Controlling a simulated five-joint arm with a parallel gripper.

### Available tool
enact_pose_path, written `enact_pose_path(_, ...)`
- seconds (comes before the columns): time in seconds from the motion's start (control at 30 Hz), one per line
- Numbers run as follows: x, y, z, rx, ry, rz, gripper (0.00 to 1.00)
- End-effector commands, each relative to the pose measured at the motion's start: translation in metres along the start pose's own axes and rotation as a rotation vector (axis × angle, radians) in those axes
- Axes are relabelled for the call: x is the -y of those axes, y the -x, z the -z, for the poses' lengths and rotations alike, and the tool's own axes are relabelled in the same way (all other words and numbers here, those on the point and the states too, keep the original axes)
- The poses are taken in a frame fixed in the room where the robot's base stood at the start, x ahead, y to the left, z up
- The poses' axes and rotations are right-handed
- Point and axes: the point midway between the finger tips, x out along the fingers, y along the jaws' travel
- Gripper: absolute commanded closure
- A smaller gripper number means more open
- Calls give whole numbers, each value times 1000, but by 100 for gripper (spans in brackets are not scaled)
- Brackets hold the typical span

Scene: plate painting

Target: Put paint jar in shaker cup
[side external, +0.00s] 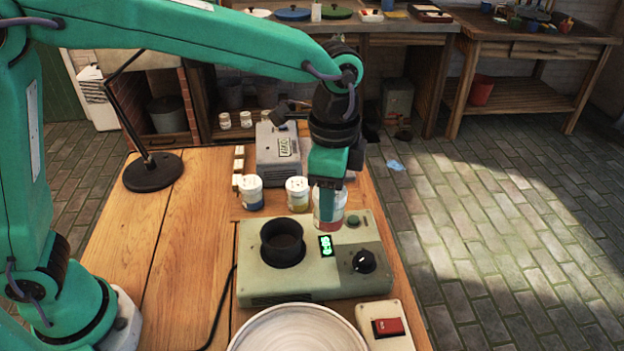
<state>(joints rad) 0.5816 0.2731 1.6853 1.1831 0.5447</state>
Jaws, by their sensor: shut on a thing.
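My gripper (328,196) points down and is shut on a paint jar with red paint (335,210). The fingers hide part of the jar. The jar is above the back right part of the pale green shaker machine (320,282), to the right of the cup. The dark shaker cup (283,241) stands open at the top in the machine's left half, and its inside looks empty. Whether the jar touches the machine is hard to tell.
A blue paint jar (252,192) and a yellow paint jar (297,193) stand behind the machine. A grey device (279,147) is farther back. A pale plate (297,332) and a red switch box (386,327) are in front. A lamp (152,171) stands at left.

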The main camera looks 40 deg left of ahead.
Motion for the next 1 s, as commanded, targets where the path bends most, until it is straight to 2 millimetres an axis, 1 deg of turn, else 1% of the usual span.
enact_pose_path(0.03,-12,4,-5,-2,-22,1,77)
enact_pose_path(0.1,-26,8,-13,-2,-49,1,77)
enact_pose_path(0.3,-63,14,-36,-2,-128,1,77)
enact_pose_path(0.5,-90,16,-58,-1,-190,1,77)
enact_pose_path(0.6,-99,16,-65,-1,-211,0,77)
enact_pose_path(0.73,-104,16,-70,-1,-224,1,77)
enact_pose_path(1.0,-104,15,-72,0,-226,0,77)
